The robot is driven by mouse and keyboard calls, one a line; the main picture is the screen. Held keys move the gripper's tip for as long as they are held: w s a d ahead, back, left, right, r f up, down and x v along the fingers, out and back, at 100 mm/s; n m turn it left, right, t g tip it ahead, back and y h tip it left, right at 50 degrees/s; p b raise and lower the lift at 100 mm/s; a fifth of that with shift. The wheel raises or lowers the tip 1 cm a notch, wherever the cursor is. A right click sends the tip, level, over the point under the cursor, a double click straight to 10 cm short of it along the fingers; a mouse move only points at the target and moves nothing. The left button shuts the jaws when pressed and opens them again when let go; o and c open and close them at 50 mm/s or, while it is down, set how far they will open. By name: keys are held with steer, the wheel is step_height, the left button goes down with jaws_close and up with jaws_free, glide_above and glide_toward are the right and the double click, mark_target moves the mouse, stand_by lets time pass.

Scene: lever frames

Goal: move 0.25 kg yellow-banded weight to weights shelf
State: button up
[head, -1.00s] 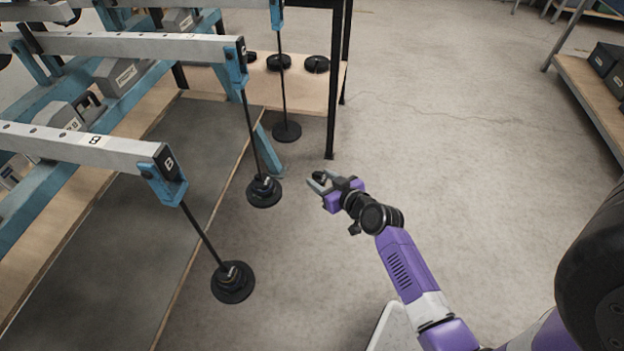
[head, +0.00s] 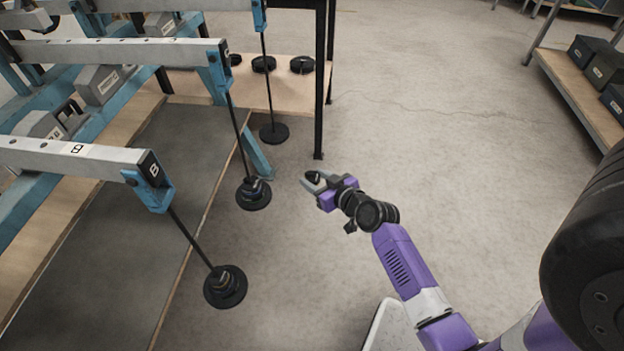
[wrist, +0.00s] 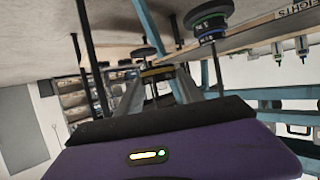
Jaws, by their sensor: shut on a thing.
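My gripper (head: 314,181) is shut on a small dark weight (head: 313,176) in the head view, held over open floor. In the wrist view the held weight (wrist: 158,72) is a dark disc with a yellow band, between the two grey fingers. The weights shelf (head: 290,92) is the low wooden board at the back, beyond and left of my gripper, with several black discs on it.
Lever beams (head: 75,152) on blue supports fill the left, with weighted hangers (head: 225,286) at their ends. A black post (head: 319,90) stands at the shelf's right end, just beyond my gripper. Another shelf (head: 575,85) with dark boxes is at the far right. The floor between is clear.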

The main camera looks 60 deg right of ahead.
steer(key=shift+s+d+b, duration=0.3)
steer(key=shift+s+b, duration=0.1)
steer(key=shift+s, duration=0.35)
steer(key=shift+s+d+b, duration=0.25)
steer(key=shift+s+b, duration=0.2)
steer(key=shift+s, duration=0.3)
steer(key=shift+s+d+b, duration=0.3)
steer(key=shift+s+b, duration=0.1)
steer(key=shift+s, duration=0.35)
steer(key=shift+r, duration=0.1)
